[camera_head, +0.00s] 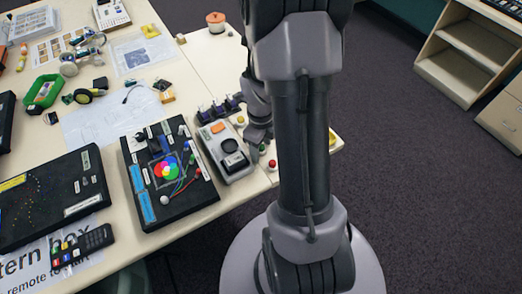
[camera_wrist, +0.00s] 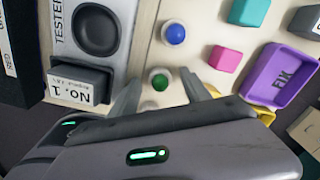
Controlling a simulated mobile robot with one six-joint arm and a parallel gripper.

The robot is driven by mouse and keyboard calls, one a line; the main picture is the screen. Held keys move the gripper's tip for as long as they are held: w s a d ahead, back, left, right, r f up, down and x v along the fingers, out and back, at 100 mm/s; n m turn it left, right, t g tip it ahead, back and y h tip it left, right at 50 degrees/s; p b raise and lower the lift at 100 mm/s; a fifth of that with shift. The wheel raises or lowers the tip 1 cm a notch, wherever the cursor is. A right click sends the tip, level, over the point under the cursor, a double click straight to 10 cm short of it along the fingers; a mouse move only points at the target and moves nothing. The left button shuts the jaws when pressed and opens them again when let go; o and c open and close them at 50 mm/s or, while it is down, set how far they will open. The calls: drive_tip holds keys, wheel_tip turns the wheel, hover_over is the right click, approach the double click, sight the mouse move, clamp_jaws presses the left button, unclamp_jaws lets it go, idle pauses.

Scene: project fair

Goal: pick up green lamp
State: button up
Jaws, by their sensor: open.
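The green lamp (camera_wrist: 159,82) is a small round green dome on a pale base, standing on the cream table. In the wrist view it appears between the fingertips of my gripper (camera_wrist: 161,77), which is open. I cannot tell how far above the lamp the fingers are. In the head view my gripper (camera_head: 259,135) is over the table's right part, partly hidden by my arm. A small green spot that may be the lamp shows just below it there.
A blue lamp (camera_wrist: 175,33) stands near the green one. The grey tester box (camera_wrist: 97,30) is close on the left. A pink block (camera_wrist: 226,59), a teal block (camera_wrist: 249,11) and a purple tray (camera_wrist: 283,88) lie to the right. A red lamp (camera_head: 272,163) shows in the head view.

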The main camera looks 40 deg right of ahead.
drive_tip(key=shift+r, duration=0.1)
clamp_jaws()
